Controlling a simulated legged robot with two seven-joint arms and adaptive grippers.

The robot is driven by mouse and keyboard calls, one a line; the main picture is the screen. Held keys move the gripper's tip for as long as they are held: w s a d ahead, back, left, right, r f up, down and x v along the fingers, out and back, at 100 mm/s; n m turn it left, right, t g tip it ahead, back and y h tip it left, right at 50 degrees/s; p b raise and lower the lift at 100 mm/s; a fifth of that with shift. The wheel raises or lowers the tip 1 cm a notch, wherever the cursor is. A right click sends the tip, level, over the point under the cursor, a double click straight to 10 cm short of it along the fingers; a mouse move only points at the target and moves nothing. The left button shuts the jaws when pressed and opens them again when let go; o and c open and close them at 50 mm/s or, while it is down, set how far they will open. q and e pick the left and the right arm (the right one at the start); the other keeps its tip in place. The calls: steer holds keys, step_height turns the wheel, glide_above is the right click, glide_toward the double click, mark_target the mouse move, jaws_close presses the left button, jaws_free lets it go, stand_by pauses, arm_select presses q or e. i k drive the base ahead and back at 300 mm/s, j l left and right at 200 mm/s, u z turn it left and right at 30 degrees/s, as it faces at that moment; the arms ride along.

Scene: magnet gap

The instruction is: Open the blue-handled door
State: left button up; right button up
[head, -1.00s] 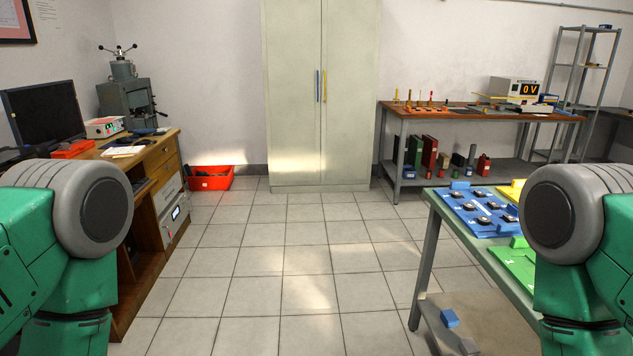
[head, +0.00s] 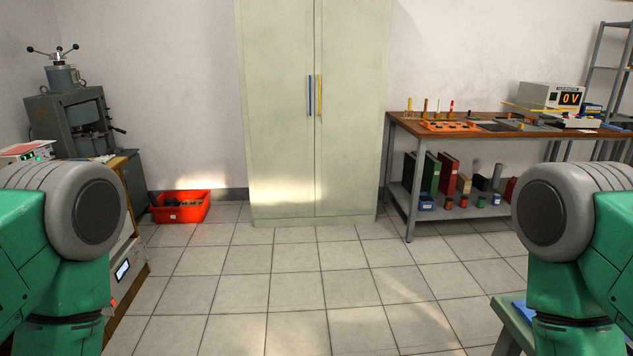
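A tall pale grey-green cabinet (head: 350,160) stands against the far wall, in the middle of the head view. It has two doors, both shut. The left door (head: 277,150) carries a thin upright blue handle (head: 310,95) at its inner edge. The right door carries a yellow handle (head: 319,95) right beside it. The cabinet is still some way off across the floor. My two green arms show at the left and right edges, but neither gripper is in the picture.
A red bin (head: 180,207) sits on the floor left of the cabinet. A workbench (head: 408,205) with instruments stands to its right. A desk with a grey machine (head: 70,120) is at left, and a table corner (head: 507,318) at lower right. The tiled floor (head: 285,290) between is clear.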

mark_target(275, 38)
steer(key=i, duration=1.95)
